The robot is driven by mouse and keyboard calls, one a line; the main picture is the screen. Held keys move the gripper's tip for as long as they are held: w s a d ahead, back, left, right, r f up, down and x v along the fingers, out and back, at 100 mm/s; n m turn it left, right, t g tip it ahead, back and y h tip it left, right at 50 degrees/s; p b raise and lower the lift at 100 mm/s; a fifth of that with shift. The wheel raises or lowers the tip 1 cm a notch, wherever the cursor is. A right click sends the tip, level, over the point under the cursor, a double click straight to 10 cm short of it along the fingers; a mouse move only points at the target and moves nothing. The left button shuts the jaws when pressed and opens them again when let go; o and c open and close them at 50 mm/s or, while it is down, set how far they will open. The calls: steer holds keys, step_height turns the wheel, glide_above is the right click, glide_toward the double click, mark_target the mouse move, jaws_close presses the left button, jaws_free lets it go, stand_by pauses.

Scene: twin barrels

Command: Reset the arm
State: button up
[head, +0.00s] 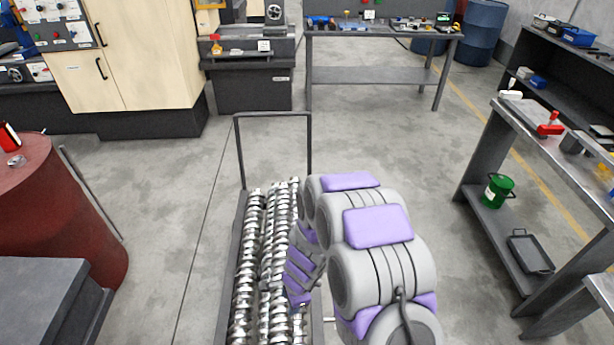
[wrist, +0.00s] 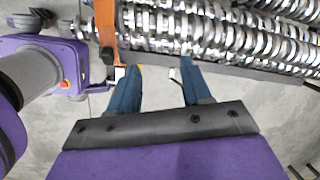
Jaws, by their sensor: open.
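My grey and purple arm reaches forward in the lower middle of the head view, and its gripper end is hidden there behind the arm links. In the wrist view my gripper (wrist: 152,72) shows two blue fingers that stand apart, with nothing held between them. The fingertips point toward the edge of a cart loaded with shiny metal crankshafts (wrist: 230,25). An orange part (wrist: 107,25) shows beside the left finger. I cannot tell whether the fingers touch the cart.
The crankshaft cart with its upright handle (head: 273,115) stands directly left of my arm. A dark red barrel (head: 60,200) is at the left. A workbench (head: 375,75) stands at the back, and a side bench (head: 550,150) with a green bucket (head: 497,191) is at the right. Open floor lies between.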

steer(key=s+d+r+n+g+y, duration=0.1)
steer(key=s+r+n, duration=0.25)
steer(key=r, duration=0.75)
steer(key=s+d+r+n+y, duration=0.1)
steer(key=s+d+r+n, duration=0.2)
steer(key=r, duration=0.7)
steer(key=s+d+r+n+h, duration=0.2)
steer(key=s+d+r, duration=0.4)
steer(key=s, duration=0.3)
steer(key=s+d+r+n+g+h, duration=0.1)
steer(key=s+d+r+n+h, duration=0.1)
steer(key=s+d+r+n, duration=0.3)
steer(key=s+d+r, duration=0.1)
steer(key=s+d, duration=0.3)
steer(key=s, duration=0.1)
steer(key=shift+s, duration=0.25)
steer(key=shift+o, duration=0.2)
steer(key=shift+w, duration=0.15)
